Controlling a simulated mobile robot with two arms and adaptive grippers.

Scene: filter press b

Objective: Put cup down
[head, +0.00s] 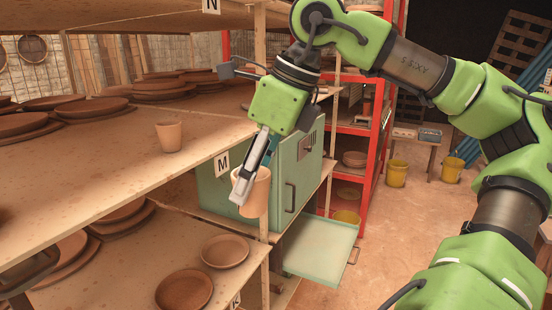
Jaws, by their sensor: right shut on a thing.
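My right gripper (246,190) reaches down from above and is shut on a terracotta cup (259,197). One pale finger lies across the cup's near side; the other finger is partly hidden. The cup is roughly upright in front of the shelf's right edge, over the gap before the green cabinet. I cannot tell whether it touches the shelf edge. A second, similar cup (169,136) stands upright on the middle shelf (110,180), left of my gripper. My left gripper is not in view.
Stacked clay plates (75,107) fill the back of the middle shelf; its front part is mostly bare. Plates (226,251) also lie on the shelf below. A green cabinet (290,180) and a pale green tray (322,248) are at the right. A wooden post (260,40) stands near my gripper.

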